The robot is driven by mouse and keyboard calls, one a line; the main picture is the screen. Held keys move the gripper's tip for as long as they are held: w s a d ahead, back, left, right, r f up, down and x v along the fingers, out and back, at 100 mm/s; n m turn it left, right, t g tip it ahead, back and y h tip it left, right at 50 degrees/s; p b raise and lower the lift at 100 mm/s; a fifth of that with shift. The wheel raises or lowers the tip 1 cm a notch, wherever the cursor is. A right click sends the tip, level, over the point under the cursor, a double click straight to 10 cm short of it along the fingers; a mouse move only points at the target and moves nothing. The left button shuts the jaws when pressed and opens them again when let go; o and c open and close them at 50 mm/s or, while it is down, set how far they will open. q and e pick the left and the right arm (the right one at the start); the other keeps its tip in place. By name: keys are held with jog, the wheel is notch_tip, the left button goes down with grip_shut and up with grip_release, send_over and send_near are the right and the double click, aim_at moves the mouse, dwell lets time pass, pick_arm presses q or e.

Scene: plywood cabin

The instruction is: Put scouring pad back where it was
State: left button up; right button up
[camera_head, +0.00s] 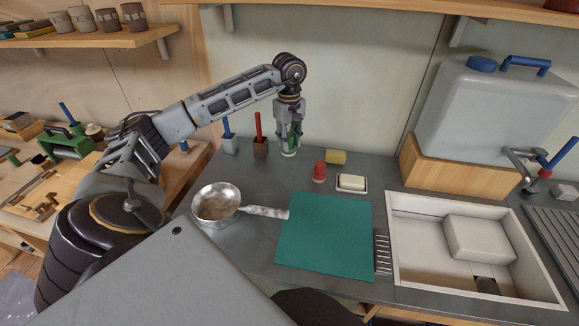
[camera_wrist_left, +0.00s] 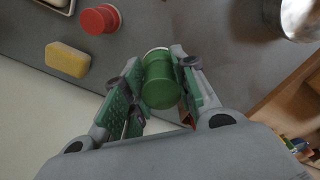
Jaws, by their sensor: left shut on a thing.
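My left gripper (camera_head: 290,138) is shut on a green bottle-like thing with a pale end; the green thing (camera_wrist_left: 160,82) shows between both fingers in the left wrist view. It is upright at the back of the counter; I cannot tell whether it touches the counter. A yellow sponge-like block (camera_head: 336,156) lies right of the gripper, apart from it, and also shows in the left wrist view (camera_wrist_left: 67,59). A small grey block (camera_head: 564,191) sits right of the sink. I cannot tell which block is the scouring pad. My right gripper is not in view.
A red pot-like item (camera_head: 319,171) and a soap dish (camera_head: 351,183) stand near the sponge. Brush holders (camera_head: 260,148) are left of the gripper. A pan (camera_head: 217,203), teal mat (camera_head: 325,237), sink (camera_head: 410,265) and water canister (camera_head: 490,105) occupy the counter.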

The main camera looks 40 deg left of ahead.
aim_at(289, 154)
pick_arm(q)
jog(key=shift+f, duration=0.35)
notch_tip(289, 154, down, 5)
jog(key=shift+f, duration=2.1)
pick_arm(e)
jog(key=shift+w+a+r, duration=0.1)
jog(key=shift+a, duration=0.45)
pick_arm(q)
jog(key=shift+f, duration=0.1)
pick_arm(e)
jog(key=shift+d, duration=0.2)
